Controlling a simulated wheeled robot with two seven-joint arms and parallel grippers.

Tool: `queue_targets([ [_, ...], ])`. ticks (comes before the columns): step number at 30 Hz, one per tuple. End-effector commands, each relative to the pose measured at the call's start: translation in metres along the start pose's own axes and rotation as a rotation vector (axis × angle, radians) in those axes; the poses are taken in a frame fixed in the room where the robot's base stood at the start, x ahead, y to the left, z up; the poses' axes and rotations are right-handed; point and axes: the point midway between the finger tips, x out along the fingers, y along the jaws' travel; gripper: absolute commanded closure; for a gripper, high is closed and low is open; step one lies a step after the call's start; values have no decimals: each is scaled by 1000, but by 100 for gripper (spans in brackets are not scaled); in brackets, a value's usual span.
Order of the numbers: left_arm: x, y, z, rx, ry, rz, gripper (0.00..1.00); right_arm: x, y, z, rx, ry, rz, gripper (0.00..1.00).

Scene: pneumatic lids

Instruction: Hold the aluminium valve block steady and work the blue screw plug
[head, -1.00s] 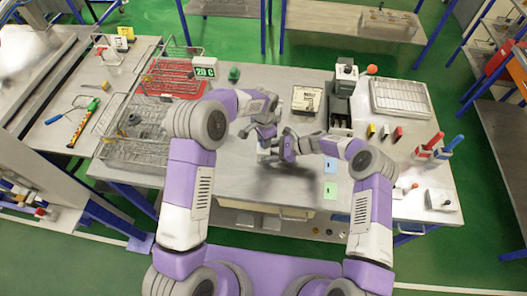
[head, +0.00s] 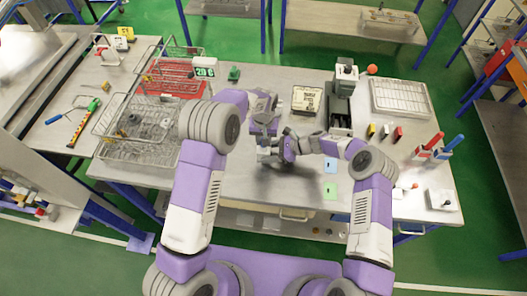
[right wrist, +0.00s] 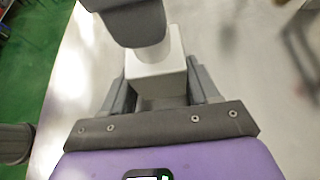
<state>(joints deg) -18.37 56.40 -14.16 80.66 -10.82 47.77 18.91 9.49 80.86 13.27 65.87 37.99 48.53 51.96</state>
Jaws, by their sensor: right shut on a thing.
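The aluminium valve block (right wrist: 158,84) is a pale squared block in the right wrist view. My right gripper (right wrist: 160,72) has one finger on each side of it and is shut on it. In the head view my right gripper (head: 270,154) is low over the middle of the table, and the block is mostly hidden by the grippers. My left gripper (head: 264,130) is just beyond and above it. A dark part, likely of my left gripper, covers the block's far end in the right wrist view. I cannot make out its jaws. The blue screw plug does not show.
Wire baskets (head: 140,130) stand at the left of the table (head: 240,190). A dark press-like device (head: 341,100), a labelled box (head: 306,100) and a grey tray (head: 400,98) stand at the back right. Red and blue handled tools (head: 440,147) are at the right.

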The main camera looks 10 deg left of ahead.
Motion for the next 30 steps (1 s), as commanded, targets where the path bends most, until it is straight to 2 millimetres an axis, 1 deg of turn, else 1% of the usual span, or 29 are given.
queue_targets([
  [3,1,0,1,-184,-2,-2,100,0,1,-3,2,5,0,67],
  [7,1,0,1,-318,-3,-1,100,0,1,-3,2,5,0,67],
  [10,1,0,1,-351,-3,-1,100,0,1,-3,2,5,0,67],
  [17,1,0,1,-352,-3,-1,100,0,1,-3,2,5,0,67],
  [20,1,0,1,-403,-3,-2,100,0,1,-3,2,5,0,67],
  [30,1,0,2,-930,-1,-3,100,0,0,-3,2,4,0,67],
])
